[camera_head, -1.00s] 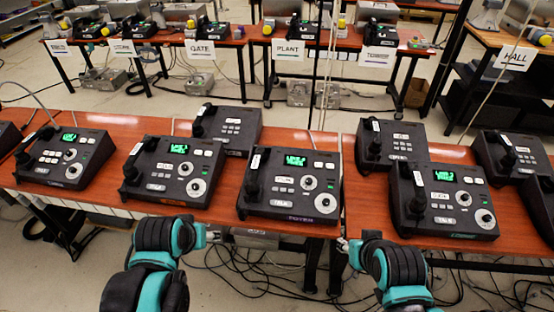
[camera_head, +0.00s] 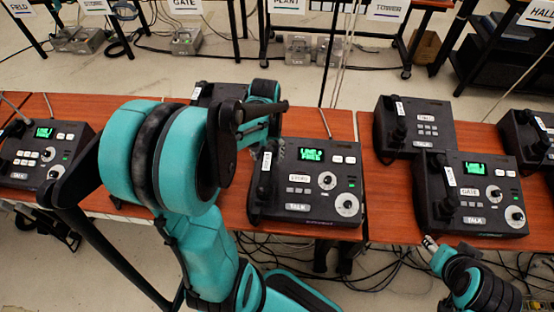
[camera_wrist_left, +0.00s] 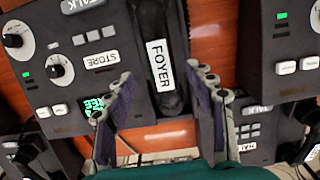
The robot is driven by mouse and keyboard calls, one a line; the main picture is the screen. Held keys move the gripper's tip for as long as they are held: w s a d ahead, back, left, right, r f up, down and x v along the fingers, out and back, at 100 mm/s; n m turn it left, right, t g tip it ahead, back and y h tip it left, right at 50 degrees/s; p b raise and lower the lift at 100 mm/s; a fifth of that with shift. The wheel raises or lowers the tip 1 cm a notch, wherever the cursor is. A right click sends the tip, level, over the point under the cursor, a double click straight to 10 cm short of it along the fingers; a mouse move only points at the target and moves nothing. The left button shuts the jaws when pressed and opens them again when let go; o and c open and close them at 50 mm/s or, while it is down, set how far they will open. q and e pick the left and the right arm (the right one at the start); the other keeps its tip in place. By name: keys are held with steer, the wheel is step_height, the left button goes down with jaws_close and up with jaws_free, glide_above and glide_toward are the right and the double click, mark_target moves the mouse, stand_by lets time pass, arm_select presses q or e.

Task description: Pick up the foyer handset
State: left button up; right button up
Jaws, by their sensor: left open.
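The foyer handset (camera_wrist_left: 165,55) is a black handset with a white FOYER label. It lies in the cradle at the side of a dark console (camera_wrist_left: 95,60) that carries a STORE label. In the head view the handset (camera_head: 263,185) is on the left side of this console (camera_head: 320,190), partly behind my arm. My left gripper (camera_wrist_left: 163,78) is open, with one finger on each side of the handset's labelled end. It is above the console in the head view (camera_head: 267,150). I cannot tell whether the fingers touch the handset.
Similar consoles stand left (camera_head: 45,155), behind right (camera_head: 415,125) and right (camera_head: 470,190). The wooden table (camera_head: 345,125) has a gap to the right of the foyer console. Cables hang below its front edge. Labelled tables stand at the back.

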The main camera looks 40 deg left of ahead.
mark_target(267, 161)
arm_select(q)
steer(key=shift+s+d+f+b, duration=0.1)
steer(key=shift+f+b, duration=0.2)
steer(key=shift+f, duration=0.65)
step_height(267, 161, down, 5)
steer(key=shift+r+b, duration=0.15)
steer(key=shift+b, duration=1)
steer(key=shift+r, duration=0.1)
steer(key=shift+c, duration=0.6)
jaws_close()
